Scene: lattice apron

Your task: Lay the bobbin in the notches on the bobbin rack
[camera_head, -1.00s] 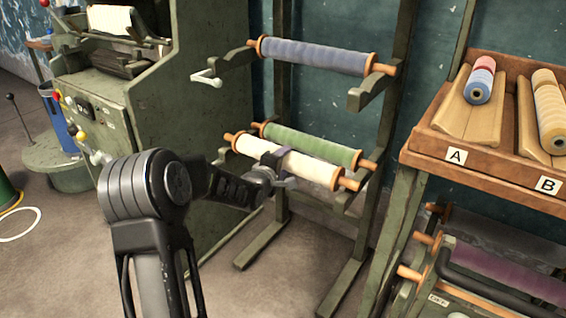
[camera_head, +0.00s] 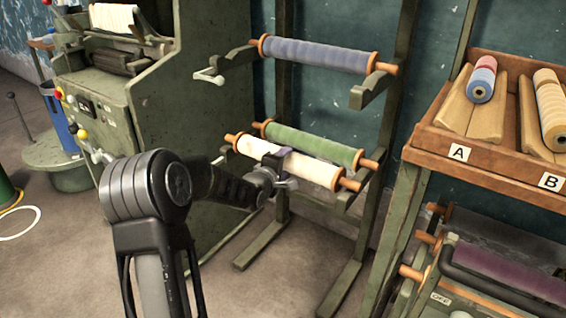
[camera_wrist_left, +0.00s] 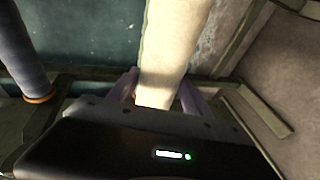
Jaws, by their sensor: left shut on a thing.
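The cream bobbin (camera_head: 310,168) has light wooden ends and lies level, slanting down to the right in the head view. My left gripper (camera_head: 274,161) is shut on it near its middle. In the left wrist view, the cream bobbin (camera_wrist_left: 170,50) stands between the purple fingers of the left gripper (camera_wrist_left: 162,95). The green bobbin rack (camera_head: 393,130) holds a blue bobbin (camera_head: 315,55) on its upper arms and a green bobbin (camera_head: 315,145) on its lower arms. The cream bobbin is just in front of the green one, at the lower arms. I cannot tell whether it touches the notches. My right gripper is out of view.
A green machine (camera_head: 150,110) stands left of the rack. On the right, a wooden tray (camera_head: 470,157) labelled A and B holds thread spools, above a shelf with a purple roll (camera_head: 505,275). The floor (camera_head: 290,290) before the rack is clear.

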